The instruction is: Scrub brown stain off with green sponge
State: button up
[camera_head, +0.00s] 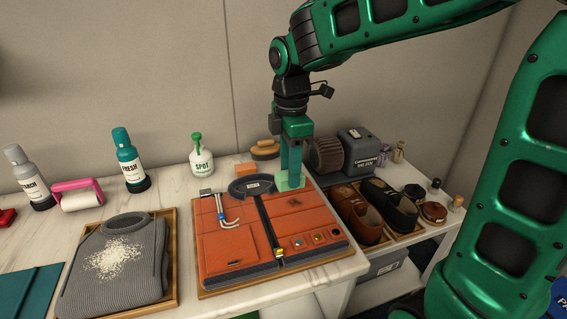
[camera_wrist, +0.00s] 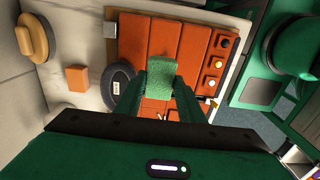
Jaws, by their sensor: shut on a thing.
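My gripper (camera_head: 291,168) points down and is shut on the green sponge (camera_head: 290,182). The sponge also shows between the fingertips (camera_wrist: 160,90) in the wrist view, as a light green block (camera_wrist: 161,74). It is over the back right part of the orange leather item (camera_head: 237,245), very low; I cannot tell if it touches. A dark brown stain (camera_head: 295,202) shows on the orange leather just in front of the sponge.
A grey sweater with white grains (camera_head: 115,257) lies on a tray at left. Shoes (camera_head: 388,205) and a dark machine with a round brush (camera_head: 328,154) stand at right. An orange block (camera_head: 245,169), a brown-topped brush (camera_head: 265,149) and a SPOT bottle (camera_head: 201,162) are behind.

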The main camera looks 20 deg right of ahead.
aim_at(288, 188)
notch_tip(288, 188, down, 6)
jog(key=shift+r, duration=0.1)
jog(key=shift+w+d, duration=0.1)
jog(key=shift+d, duration=0.05)
jog(key=shift+c, duration=0.4)
jog(key=shift+d+f, duration=0.15)
jog(key=shift+d, duration=0.75)
jog(key=shift+d+f, duration=0.15)
jog(key=shift+d, duration=1.05)
jog(key=shift+a, duration=2.3)
jog(key=shift+a+r, duration=0.1)
jog(key=shift+r, duration=0.1)
jog(key=shift+d+r, duration=0.2)
jog(key=shift+r, duration=3.65)
